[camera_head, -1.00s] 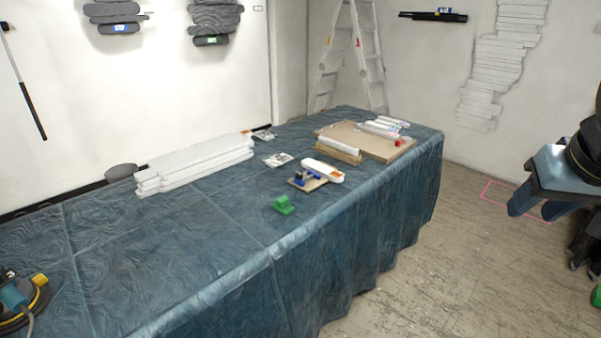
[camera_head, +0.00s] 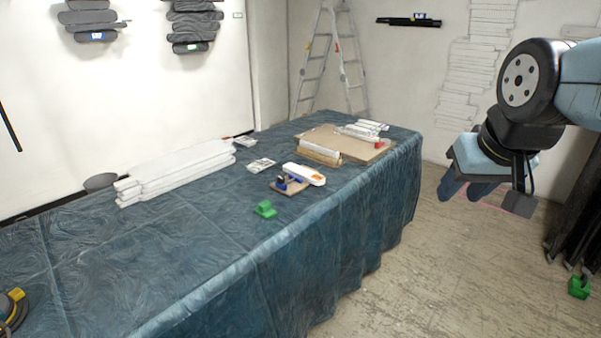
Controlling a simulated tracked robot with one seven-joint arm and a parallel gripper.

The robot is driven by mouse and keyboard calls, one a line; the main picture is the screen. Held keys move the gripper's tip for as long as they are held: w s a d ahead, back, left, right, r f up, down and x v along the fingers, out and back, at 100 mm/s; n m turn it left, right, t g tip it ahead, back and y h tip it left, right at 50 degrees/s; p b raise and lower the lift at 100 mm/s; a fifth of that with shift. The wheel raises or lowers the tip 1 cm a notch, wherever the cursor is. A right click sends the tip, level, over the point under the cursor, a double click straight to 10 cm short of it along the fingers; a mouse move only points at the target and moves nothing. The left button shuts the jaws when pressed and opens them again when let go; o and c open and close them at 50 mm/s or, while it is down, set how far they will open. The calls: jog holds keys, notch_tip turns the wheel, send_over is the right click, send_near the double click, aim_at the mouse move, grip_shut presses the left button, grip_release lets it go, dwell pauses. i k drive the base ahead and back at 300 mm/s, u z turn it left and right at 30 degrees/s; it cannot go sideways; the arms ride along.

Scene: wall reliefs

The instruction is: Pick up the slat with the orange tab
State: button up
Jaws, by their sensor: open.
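A short white slat (camera_head: 300,172) with an orange mark near its right end lies on the blue-covered table (camera_head: 215,265), beside a small board with blue parts (camera_head: 288,185). The mark is small, and I cannot tell for sure that it is a tab. My gripper (camera_head: 467,189) is open and empty at the right, over the floor beyond the table's right side. It is well apart from the slat, with its fingers pointing down.
A stack of long white slats (camera_head: 180,172) lies at the table's left. A brown board (camera_head: 365,147) with several white pieces is at the far right end. A green block (camera_head: 265,209) sits near the front edge. A ladder (camera_head: 330,60) stands behind.

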aim_at(314, 178)
jog(key=i, duration=0.9)
jog(key=z, duration=0.05)
